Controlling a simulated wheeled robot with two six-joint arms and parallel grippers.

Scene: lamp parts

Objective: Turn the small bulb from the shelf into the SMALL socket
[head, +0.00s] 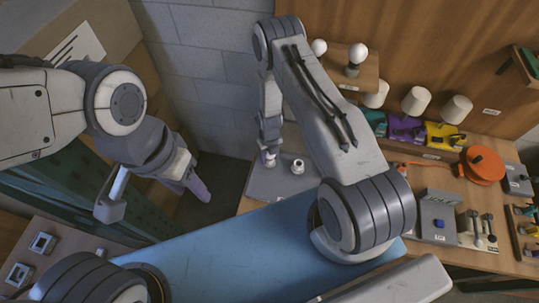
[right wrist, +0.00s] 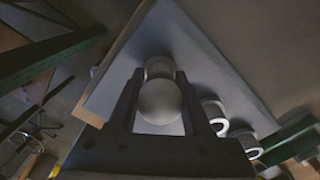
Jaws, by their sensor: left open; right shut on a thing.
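My right gripper (right wrist: 160,98) is shut on a round white bulb (right wrist: 160,102), which fills the space between its two fingers in the right wrist view. In the head view this gripper (head: 268,148) points down over the left part of a grey socket board (head: 262,184). A pale round part (right wrist: 158,67) shows just beyond the bulb; I cannot tell whether the bulb's base is inside a socket. A white socket (head: 298,166) stands right of the gripper. The right wrist view shows two ring-shaped sockets (right wrist: 215,117) (right wrist: 248,143) beside the gripper. My left gripper (head: 152,190) is open and empty, away at the left.
A wooden shelf (head: 372,82) at the back carries white bulbs (head: 358,54) (head: 319,47). Several white shades (head: 416,100) stand below it. Coloured clamps (head: 405,129) and an orange reel (head: 484,165) are at the right.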

